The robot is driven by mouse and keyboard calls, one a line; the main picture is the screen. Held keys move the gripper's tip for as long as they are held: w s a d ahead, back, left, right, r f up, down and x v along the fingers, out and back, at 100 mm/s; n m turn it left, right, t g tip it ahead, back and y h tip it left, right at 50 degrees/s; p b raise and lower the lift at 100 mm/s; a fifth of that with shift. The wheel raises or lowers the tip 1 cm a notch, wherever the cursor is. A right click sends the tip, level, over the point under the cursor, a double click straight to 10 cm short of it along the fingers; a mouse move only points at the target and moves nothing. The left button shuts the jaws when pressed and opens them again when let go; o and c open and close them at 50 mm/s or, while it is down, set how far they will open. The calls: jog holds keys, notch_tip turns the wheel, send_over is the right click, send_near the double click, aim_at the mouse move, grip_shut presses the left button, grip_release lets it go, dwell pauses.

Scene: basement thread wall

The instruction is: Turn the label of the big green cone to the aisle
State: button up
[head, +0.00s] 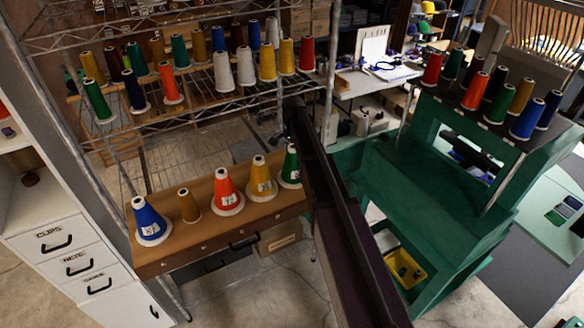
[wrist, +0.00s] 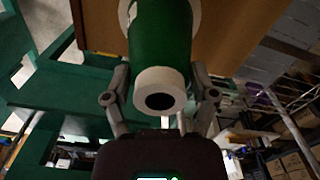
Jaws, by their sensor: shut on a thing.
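The big green cone (head: 289,165) stands at the right end of the wooden shelf board (head: 215,215), partly hidden behind my arm in the head view. A small pale patch, perhaps its label, shows low on its right side. In the wrist view the green cone (wrist: 160,38) fills the top middle, its white tip with a dark hole facing me. My gripper (wrist: 160,98) is shut on the cone near its tip, one finger on each side.
A yellow cone (head: 262,180), orange cone (head: 227,192), small ochre cone (head: 188,206) and blue cone (head: 150,222) stand left of the green one. Wire shelves (head: 210,110) with spools are behind. A green stand (head: 440,190) with spools is right.

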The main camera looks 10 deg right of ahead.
dwell(0.4)
jog(key=o, duration=1)
jog(key=shift+f, duration=0.1)
jog(key=shift+c, duration=0.2)
